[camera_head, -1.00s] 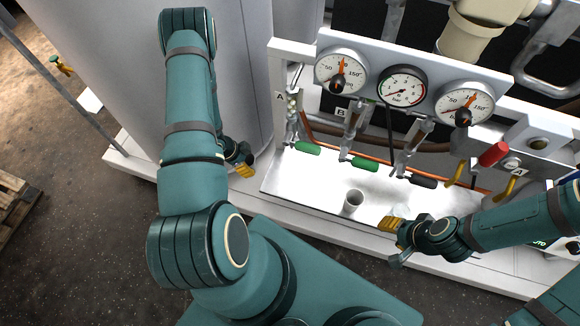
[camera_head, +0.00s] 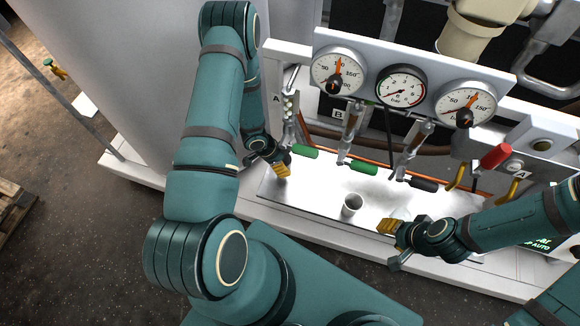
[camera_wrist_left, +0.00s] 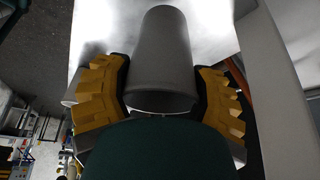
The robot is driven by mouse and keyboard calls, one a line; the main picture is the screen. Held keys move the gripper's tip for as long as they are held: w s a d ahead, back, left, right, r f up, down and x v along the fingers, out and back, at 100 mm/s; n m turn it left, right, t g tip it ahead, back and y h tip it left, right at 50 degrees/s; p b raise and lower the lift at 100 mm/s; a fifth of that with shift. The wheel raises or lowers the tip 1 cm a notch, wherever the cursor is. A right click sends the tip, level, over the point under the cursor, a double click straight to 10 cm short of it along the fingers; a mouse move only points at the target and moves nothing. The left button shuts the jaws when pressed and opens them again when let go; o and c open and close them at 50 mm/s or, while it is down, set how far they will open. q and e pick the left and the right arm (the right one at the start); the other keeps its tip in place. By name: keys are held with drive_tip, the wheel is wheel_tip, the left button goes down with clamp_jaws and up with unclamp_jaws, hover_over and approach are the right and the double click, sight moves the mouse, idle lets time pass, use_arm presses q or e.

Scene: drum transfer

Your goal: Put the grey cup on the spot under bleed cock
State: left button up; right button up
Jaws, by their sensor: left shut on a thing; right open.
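In the left wrist view a grey cup (camera_wrist_left: 160,65) sits between the yellow finger pads of my left gripper (camera_wrist_left: 163,82), which is shut on it. In the head view my left gripper (camera_head: 281,168) is over the left end of the bright metal tray (camera_head: 315,195), and the held cup cannot be made out there. My right gripper (camera_head: 388,227) is open and empty at the tray's front edge, right of that cup. I cannot tell which valve is the bleed cock.
Behind the tray, two green handles (camera_head: 305,152) (camera_head: 363,168) and a dark handle (camera_head: 423,185) hang from valves under three gauges (camera_head: 402,87). A red handle (camera_head: 495,155) and yellow levers (camera_head: 513,188) are at the right. The tray's left part is mostly clear.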

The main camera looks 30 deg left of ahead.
sight(290, 166)
use_arm(q)
drive_tip(key=shift+w+d, duration=0.6)
drive_tip(key=shift+d, duration=0.05)
drive_tip(key=shift+w+d+f+b, duration=0.1)
drive_tip(key=shift+f+b, duration=0.25)
drive_tip(key=shift+f, duration=0.5)
drive_tip(key=shift+w+d+f+b, duration=0.1)
drive_tip(key=shift+f+b, duration=0.2)
drive_tip(key=shift+f, duration=0.55)
drive_tip(key=shift+f, duration=0.25)
drive_tip(key=o, duration=1)
drive_tip(key=shift+r, duration=0.1)
